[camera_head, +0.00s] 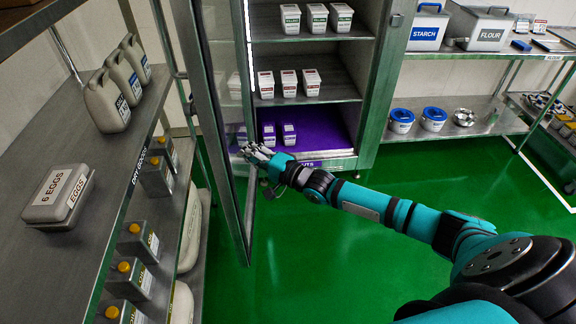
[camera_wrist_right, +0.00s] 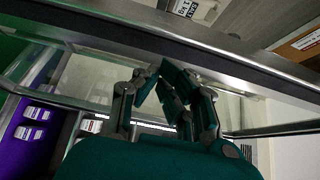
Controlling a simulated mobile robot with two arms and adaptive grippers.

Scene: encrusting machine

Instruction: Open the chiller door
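The chiller (camera_head: 375,90) stands at the back centre with its front open. Its glass door (camera_head: 247,222) is swung out wide to the left, and its interior shelves show. My right gripper (camera_head: 255,152) is at the inner side of the door, beside its free edge and in front of the lowest shelf. In the right wrist view, the fingers (camera_wrist_right: 157,82) bend toward each other close to the door's frame (camera_wrist_right: 190,42); whether they touch it is unclear. No object shows between them. My left gripper is not in view.
White tubs (camera_head: 290,84) stand on the chiller shelves. A steel rack (camera_head: 75,175) with jugs and an egg box is close to the door on the left. Another rack (camera_head: 455,117) stands at the right. The green floor (camera_head: 300,255) is clear in the middle.

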